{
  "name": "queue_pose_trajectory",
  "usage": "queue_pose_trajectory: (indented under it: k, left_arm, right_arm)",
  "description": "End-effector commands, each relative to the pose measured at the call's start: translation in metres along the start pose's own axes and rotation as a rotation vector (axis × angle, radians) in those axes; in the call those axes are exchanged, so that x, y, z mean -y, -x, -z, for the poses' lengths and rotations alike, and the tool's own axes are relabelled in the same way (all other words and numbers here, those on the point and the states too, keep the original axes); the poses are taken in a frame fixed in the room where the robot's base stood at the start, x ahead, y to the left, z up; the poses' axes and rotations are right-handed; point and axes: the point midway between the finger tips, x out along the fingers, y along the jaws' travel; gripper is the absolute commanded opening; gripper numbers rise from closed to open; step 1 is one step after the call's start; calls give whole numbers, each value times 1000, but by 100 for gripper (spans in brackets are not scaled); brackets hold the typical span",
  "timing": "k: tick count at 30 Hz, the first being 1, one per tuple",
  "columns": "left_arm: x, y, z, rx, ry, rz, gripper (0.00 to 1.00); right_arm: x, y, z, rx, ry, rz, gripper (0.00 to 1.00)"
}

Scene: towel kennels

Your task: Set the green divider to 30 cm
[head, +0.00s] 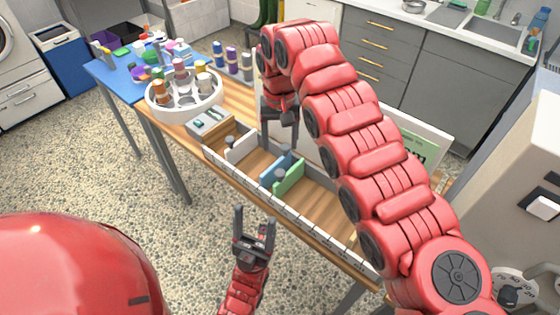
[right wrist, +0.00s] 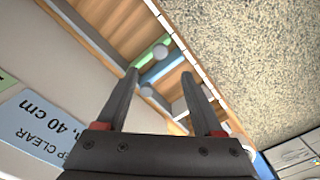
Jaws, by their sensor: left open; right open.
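The green divider (head: 291,178) stands across the long wooden tray (head: 318,199), close beside the blue divider (head: 277,169). A grey round knob shows near it. In the right wrist view, the green divider (right wrist: 150,49) and the blue divider (right wrist: 162,68) lie beyond my fingertips. My right gripper (head: 280,132) is open and empty above the tray, left of and behind the green divider; it also shows in the right wrist view (right wrist: 160,74). My left gripper (head: 255,217) is open and empty in front of the tray, apart from it.
A white divider (head: 241,148) stands farther left in the tray. A pale scale strip (head: 285,208) runs along the front edge. A blue "40 cm" card (right wrist: 40,128) stands behind. A round white carousel (head: 184,106) with bottles sits left. My right arm covers the tray's right part.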

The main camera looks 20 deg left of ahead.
Motion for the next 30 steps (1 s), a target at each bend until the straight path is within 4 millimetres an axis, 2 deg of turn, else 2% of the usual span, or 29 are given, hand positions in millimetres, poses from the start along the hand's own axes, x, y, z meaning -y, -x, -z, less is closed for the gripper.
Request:
queue_pose_trajectory:
  k: [3, 6, 10, 15, 30]
  left_arm:
    - [0, 0, 0, 0, 0, 0, 68]
    - [0, -4, 1, 0, 0, 0, 68]
    - [0, -10, 2, 0, 0, 0, 68]
    - [1, -12, 2, 0, 0, 0, 68]
    - [1, -12, 2, 0, 0, 0, 68]
  right_arm:
    - [2, 28, 0, -2, 2, -1, 69]
    - [3, 47, -1, 0, 4, 3, 69]
    - [2, 60, 0, -2, 4, 3, 69]
    - [1, 66, 0, -2, 2, 2, 69]
    - [0, 65, 0, 0, 1, 1, 69]
